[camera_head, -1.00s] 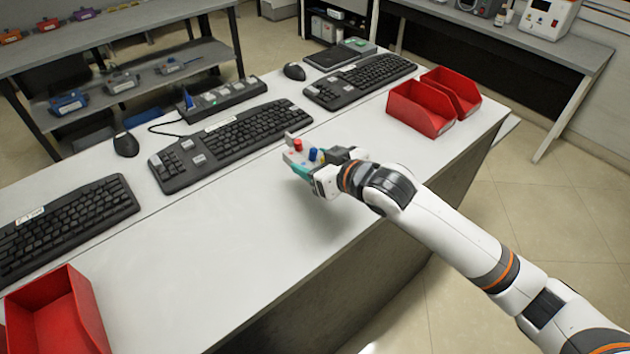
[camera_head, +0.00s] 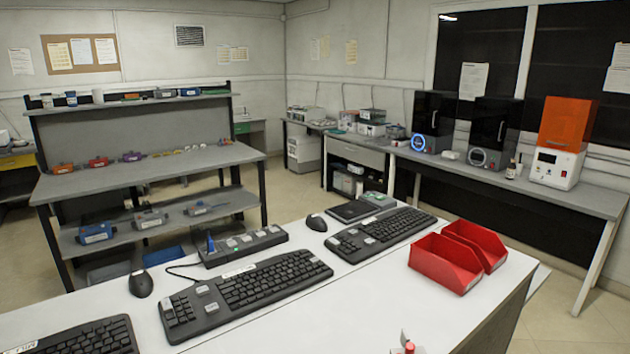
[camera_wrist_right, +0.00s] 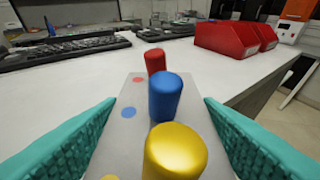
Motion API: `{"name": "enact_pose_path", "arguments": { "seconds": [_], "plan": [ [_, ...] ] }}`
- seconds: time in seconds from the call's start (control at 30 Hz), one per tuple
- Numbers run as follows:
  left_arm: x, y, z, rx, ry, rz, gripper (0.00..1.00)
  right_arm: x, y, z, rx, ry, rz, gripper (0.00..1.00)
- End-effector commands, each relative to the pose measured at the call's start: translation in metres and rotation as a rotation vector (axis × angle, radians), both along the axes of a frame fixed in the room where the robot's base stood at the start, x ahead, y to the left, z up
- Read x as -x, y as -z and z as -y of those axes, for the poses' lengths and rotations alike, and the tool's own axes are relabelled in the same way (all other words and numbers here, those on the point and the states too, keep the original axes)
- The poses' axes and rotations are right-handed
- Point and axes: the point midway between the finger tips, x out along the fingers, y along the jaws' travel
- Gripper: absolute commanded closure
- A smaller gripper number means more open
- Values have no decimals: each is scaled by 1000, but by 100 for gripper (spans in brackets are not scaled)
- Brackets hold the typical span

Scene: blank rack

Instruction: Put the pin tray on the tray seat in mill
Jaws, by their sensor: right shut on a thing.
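The pin tray (camera_wrist_right: 130,120) is a pale grey plate with red, blue and yellow pins standing in it and coloured dots beside them. In the right wrist view it lies between the teal fingers of my right gripper (camera_wrist_right: 160,102), which is shut on it. In the head view only a tip of the tray and the red pin (camera_head: 409,347) show at the bottom edge. Machines stand on the back right bench: two dark-fronted ones (camera_head: 433,115) (camera_head: 493,125) and a white one with an orange cover (camera_head: 560,140). I cannot tell which is the mill; no tray seat is visible. My left gripper is out of view.
The white table (camera_head: 340,300) holds keyboards (camera_head: 255,290), mice and two red bins (camera_head: 445,262). Its front middle is clear. A grey bench (camera_head: 520,185) runs along the right wall, with floor between. A shelf unit (camera_head: 150,170) stands at the left.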

Motion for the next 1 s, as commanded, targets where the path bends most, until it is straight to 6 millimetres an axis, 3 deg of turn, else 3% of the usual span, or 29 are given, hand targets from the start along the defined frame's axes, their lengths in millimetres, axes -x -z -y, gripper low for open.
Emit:
{"name": "enact_pose_path", "arguments": {
  "seconds": [0.2, 1.0],
  "plan": [
    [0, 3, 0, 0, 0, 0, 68, 13, 1, 19, 5, 73, 8, 72],
    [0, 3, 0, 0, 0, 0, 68, 13, 1, 18, 4, 72, 6, 72]
  ]
}}
